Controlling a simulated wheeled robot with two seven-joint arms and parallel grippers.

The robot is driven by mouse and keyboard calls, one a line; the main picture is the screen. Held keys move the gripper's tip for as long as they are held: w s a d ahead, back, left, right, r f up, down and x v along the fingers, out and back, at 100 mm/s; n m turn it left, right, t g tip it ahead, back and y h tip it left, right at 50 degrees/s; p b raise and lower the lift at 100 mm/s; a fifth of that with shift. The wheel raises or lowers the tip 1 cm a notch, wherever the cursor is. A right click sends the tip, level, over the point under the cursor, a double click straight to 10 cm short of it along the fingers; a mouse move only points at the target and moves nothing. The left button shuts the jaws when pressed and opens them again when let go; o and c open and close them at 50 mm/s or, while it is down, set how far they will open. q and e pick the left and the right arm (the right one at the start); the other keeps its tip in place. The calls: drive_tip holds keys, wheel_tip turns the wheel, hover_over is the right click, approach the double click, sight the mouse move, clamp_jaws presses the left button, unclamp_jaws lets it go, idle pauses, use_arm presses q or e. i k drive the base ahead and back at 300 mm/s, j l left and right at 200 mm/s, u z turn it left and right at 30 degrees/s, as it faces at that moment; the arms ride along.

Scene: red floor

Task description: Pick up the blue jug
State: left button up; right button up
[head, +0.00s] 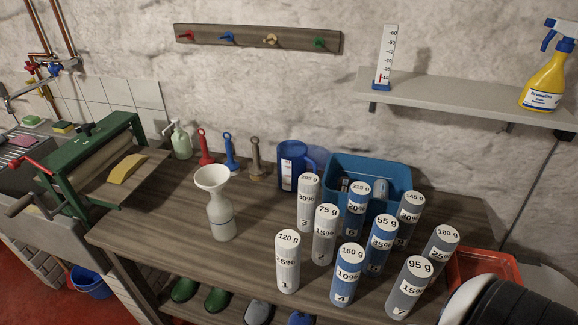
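The blue jug (286,172) stands upright at the back of the wooden worktop, against the wall. It is dark blue with a pale label on its front. A lighter blue part shows at its right side; I cannot tell clearly whether it is the handle. The jug's lower right is partly hidden by a labelled cylinder (306,204). Neither of my grippers is in view, and nothing is touching the jug.
Several labelled cylinders stand in front and to the right. A blue bin (398,168) is right of the jug. A bottle with a funnel (220,205) stands front left, and upright tools (231,155) stand left. A green roller press (95,165) is far left. Worktop front left is clear.

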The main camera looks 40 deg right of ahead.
sight(293, 160)
drive_tip(key=i+j+z, duration=0.1)
drive_tip(key=z, duration=0.85)
